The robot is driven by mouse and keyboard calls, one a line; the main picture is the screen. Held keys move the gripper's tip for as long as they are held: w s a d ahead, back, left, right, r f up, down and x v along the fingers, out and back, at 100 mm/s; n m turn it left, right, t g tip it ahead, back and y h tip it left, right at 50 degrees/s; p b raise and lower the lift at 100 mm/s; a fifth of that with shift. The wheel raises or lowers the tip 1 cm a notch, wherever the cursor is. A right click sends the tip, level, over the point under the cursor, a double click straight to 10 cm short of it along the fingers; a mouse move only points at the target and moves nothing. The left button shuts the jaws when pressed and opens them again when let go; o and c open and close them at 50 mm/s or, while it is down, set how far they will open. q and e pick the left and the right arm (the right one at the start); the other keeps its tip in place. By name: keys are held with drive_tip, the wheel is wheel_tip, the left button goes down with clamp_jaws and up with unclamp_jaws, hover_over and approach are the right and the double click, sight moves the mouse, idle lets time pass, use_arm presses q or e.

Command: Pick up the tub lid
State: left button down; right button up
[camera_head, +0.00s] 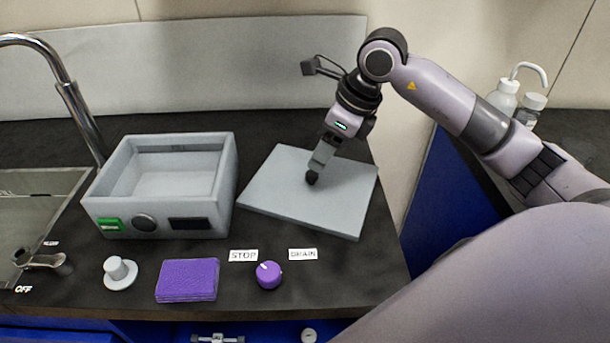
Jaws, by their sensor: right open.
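The tub lid is a flat light-grey panel (275,195) lying at an angle on the dark counter, to the right of the open grey tub (212,190). My right gripper (312,176) comes down from above, with its fingers over the middle of the lid. A small dark part shows at the fingertips; I cannot tell whether it is the finger pads or a knob on the lid, or whether they touch. The right gripper is open. My left gripper is not in view.
A sink with a curved faucet (75,100) is at the left. A white plug (120,272), a purple sponge (187,280) and a purple knob (268,275) between STOP and DRAIN labels line the front. White bottles (504,97) stand at the back right.

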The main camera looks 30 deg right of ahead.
sight(312, 173)
drive_tip(key=x, duration=0.6)
drive_tip(key=shift+s+d, duration=0.1)
drive_tip(key=shift+d, duration=0.1)
clamp_jaws()
